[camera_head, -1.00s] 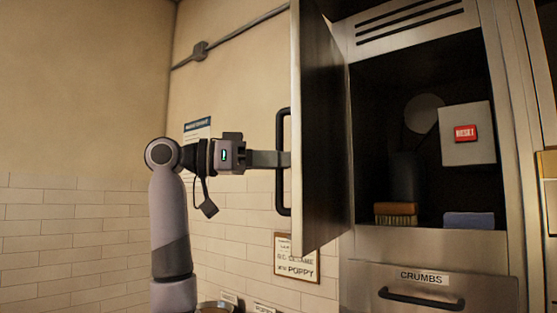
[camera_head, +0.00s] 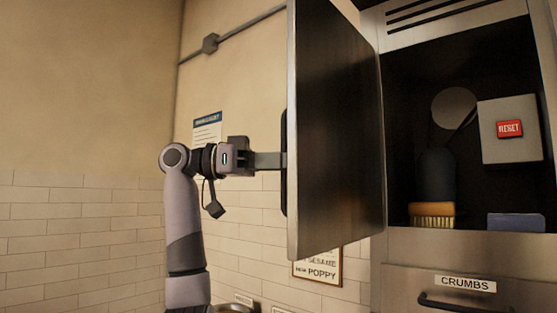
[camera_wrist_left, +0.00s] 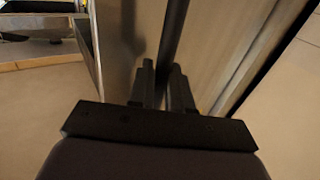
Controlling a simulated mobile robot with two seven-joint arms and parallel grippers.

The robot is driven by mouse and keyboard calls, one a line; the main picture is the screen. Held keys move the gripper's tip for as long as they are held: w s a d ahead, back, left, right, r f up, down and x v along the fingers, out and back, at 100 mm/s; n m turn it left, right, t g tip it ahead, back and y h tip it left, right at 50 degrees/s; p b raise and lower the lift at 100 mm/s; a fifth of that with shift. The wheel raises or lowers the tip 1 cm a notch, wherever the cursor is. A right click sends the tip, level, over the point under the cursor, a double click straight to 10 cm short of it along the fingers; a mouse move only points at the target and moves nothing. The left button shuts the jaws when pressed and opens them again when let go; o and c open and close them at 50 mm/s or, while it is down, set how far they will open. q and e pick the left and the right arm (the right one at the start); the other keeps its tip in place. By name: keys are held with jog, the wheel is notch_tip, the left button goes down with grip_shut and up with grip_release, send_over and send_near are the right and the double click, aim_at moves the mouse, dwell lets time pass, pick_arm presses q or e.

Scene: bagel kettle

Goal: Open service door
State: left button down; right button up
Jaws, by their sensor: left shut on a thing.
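The service door (camera_head: 335,130) stands swung open on the left side of the steel cabinet, its inner face partly turned to the head camera. Its dark bar handle (camera_head: 285,165) is on the outer face and shows almost edge-on. My left gripper (camera_head: 283,160) reaches in from the left and is shut on the handle. In the left wrist view, the two fingers (camera_wrist_left: 163,88) close around the dark handle bar (camera_wrist_left: 173,35), in front of the door's steel face (camera_wrist_left: 215,50). My right gripper is in neither view.
The open cabinet holds a red RESET button (camera_head: 509,129) on a grey box, a brush (camera_head: 432,215) and a blue block (camera_head: 515,222). A CRUMBS drawer (camera_head: 450,285) is below. A tiled wall with a framed sign (camera_head: 318,268) stands behind the door.

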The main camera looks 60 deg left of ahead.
pick_arm(q)
jog(key=shift+a, duration=0.5)
jog(key=shift+h, duration=0.3)
jog(key=c, duration=1.2)
grip_release()
jog(key=shift+w, duration=0.25)
jog(key=shift+o, duration=0.2)
jog(key=v, duration=0.7)
jog(key=shift+w, duration=0.1)
